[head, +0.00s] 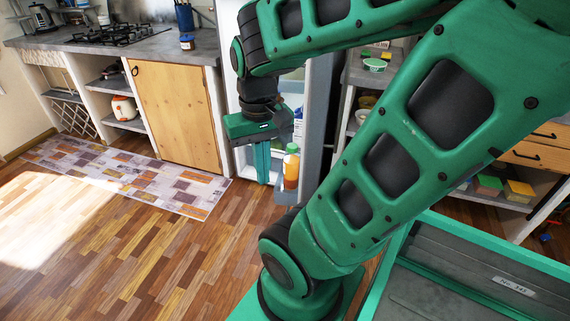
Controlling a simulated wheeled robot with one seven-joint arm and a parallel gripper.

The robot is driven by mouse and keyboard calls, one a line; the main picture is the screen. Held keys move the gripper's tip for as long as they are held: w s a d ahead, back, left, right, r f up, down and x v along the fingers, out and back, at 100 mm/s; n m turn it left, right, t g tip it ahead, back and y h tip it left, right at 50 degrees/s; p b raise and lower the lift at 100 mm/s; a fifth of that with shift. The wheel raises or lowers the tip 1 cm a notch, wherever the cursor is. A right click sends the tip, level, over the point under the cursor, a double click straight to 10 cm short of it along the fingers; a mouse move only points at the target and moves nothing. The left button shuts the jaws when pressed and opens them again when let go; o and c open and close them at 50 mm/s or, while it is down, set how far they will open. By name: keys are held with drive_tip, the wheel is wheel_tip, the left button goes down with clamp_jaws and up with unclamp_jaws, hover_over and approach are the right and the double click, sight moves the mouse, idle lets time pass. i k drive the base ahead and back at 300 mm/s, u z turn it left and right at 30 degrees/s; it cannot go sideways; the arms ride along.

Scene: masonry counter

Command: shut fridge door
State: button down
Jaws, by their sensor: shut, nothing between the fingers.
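The fridge door (318,125) stands open behind my arm, seen as a tall grey panel with a pale inner side. A bottle with an orange lower part and green cap (291,170) stands in a shelf low on its inner side. My gripper (263,181) points down just left of the bottle, in front of the fridge. Its fingers are together and empty. I cannot tell whether they touch the door. My arm hides the door's upper part and much of the fridge.
A counter with a gas hob (121,34) and a wooden cabinet door (176,115) is on the left. A patterned rug (125,175) lies before it. Shelves with food tubs (375,64) are behind my arm. The wooden floor (150,255) at front left is clear.

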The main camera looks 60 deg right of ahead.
sight(318, 71)
drive_tip(key=u, duration=0.9)
drive_tip(key=k, duration=1.2)
drive_tip(key=z, duration=1.95)
drive_tip(key=i, duration=1.05)
drive_tip(key=z, duration=0.05)
drive_tip(key=k, duration=0.25)
